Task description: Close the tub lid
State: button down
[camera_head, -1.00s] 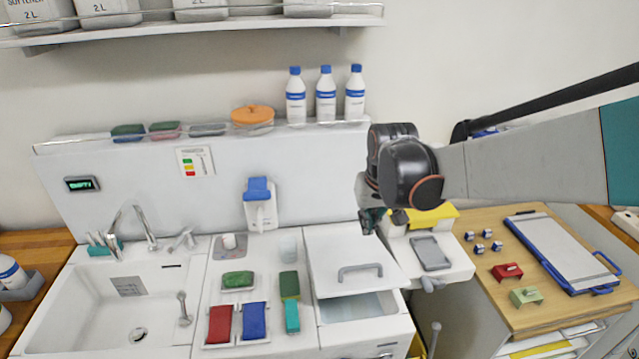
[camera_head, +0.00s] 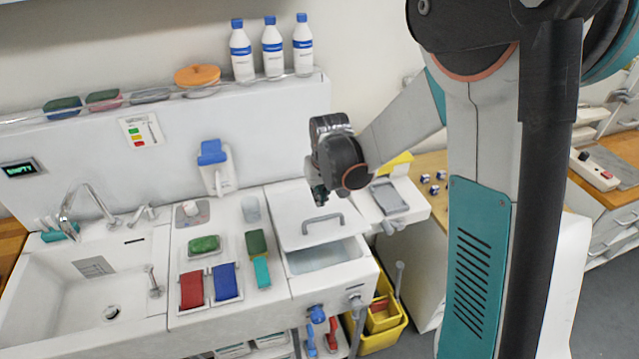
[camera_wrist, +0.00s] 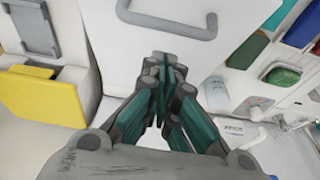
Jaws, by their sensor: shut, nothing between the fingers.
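The tub lid (camera_head: 298,213) is a white panel with a grey bar handle (camera_head: 322,225). It is tilted over the tub (camera_head: 325,255), and an open gap shows along its front edge, with the pale tub inside visible. My gripper (camera_head: 321,196) is above the back right part of the lid, behind the handle. In the wrist view the lid also shows (camera_wrist: 112,40), with its handle (camera_wrist: 170,24) ahead of my gripper (camera_wrist: 163,62). The fingers are shut with nothing between them. I cannot tell whether the fingertips touch the lid.
Left of the tub are a green sponge (camera_head: 204,244), red cloth (camera_head: 191,289) and blue cloth (camera_head: 228,281). A sink (camera_head: 60,290) is further left. A grey tray (camera_head: 387,197) and yellow item (camera_head: 397,162) are right. Several bottles stand on the ledge behind.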

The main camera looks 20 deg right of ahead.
aim_at(327, 235)
jog(key=shift+s+f, duration=0.7)
jog(key=shift+f, duration=0.25)
jog(key=shift+t, duration=0.7)
jog(key=s+f+b, duration=0.1)
jog(key=f+b, duration=0.2)
jog(key=s+f+b, duration=0.2)
jog(key=f+b, duration=0.1)
jog(key=s+f+b, duration=0.1)
jog(key=f+b, duration=0.2)
jog(key=shift+s+f+b, duration=0.3)
jog(key=shift+s, duration=0.05)
jog(key=shift+r, duration=0.15)
jog(key=r+p, duration=0.1)
jog(key=r, duration=0.1)
jog(key=w+r+p, duration=0.1)
jog(key=r+p, duration=0.1)
jog(key=shift+r, duration=0.3)
jog(key=s+r+p, duration=0.2)
jog(key=s+r, duration=0.4)
jog(key=r, duration=0.1)
jog(key=shift+r, duration=0.25)
